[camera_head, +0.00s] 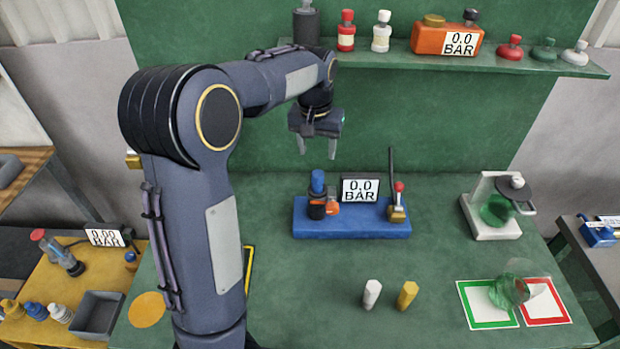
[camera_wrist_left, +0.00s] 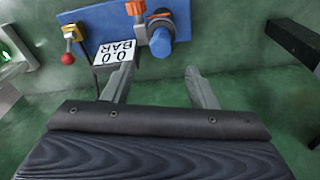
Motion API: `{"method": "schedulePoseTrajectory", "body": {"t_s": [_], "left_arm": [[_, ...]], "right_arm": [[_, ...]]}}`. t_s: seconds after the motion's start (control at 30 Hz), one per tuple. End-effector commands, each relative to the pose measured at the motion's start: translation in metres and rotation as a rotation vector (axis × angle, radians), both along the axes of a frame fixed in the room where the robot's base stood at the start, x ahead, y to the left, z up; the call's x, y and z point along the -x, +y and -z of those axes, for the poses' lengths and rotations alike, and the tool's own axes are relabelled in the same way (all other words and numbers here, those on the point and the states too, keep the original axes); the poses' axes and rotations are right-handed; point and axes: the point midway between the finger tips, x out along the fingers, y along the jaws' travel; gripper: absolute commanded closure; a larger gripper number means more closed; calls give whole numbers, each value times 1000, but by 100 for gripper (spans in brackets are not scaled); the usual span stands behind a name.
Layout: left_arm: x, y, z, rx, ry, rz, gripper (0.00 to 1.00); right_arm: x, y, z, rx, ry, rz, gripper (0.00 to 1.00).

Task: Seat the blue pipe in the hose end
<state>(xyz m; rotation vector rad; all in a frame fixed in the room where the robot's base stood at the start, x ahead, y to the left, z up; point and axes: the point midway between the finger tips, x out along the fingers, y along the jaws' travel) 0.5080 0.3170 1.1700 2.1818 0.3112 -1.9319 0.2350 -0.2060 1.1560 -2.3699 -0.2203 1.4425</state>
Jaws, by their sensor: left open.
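The blue pipe (camera_head: 317,182) stands upright at the left of a blue base (camera_head: 365,229) on the green bench. Its lower end meets a dark collar (camera_head: 316,210) that looks like the hose end; how deep it sits I cannot tell. An orange clamp (camera_head: 332,208) is beside the collar. My left gripper (camera_head: 319,153) is open and empty, fingers down, above the pipe and apart from it. In the left wrist view the pipe (camera_wrist_left: 160,42) shows beyond the gap between the open fingertips (camera_wrist_left: 159,72). My right gripper is not in view.
A 0.0 BAR gauge (camera_head: 361,190) and a red-topped valve (camera_head: 398,203) with a tall dark rod share the base. White (camera_head: 371,294) and yellow (camera_head: 407,295) pegs stand in front. A shelf (camera_head: 500,63) holds bottles behind. The bench between base and pegs is clear.

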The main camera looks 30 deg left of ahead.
Motion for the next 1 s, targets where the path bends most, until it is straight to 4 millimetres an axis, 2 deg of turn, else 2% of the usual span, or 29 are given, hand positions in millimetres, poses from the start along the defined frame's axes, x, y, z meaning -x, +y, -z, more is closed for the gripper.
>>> {"method": "schedulePoseTrajectory", "body": {"t_s": [0.07,0.17,0.33,0.4,0.5,0.6,0.77,1.0], "left_arm": [[18,0,-7,49,-21,-1,48],[57,-8,-15,141,-70,13,48],[143,-41,-26,280,-196,69,48],[177,-57,-25,309,-251,96,48],[218,-79,-17,322,-316,129,48],[247,-95,-4,318,-363,149,48],[270,-109,12,303,-399,165,48],[273,-111,15,300,-403,168,48]], "right_arm": [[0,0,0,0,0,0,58],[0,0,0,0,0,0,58],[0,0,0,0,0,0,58],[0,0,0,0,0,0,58],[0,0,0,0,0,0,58],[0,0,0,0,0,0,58],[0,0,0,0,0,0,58],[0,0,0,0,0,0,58]]}}
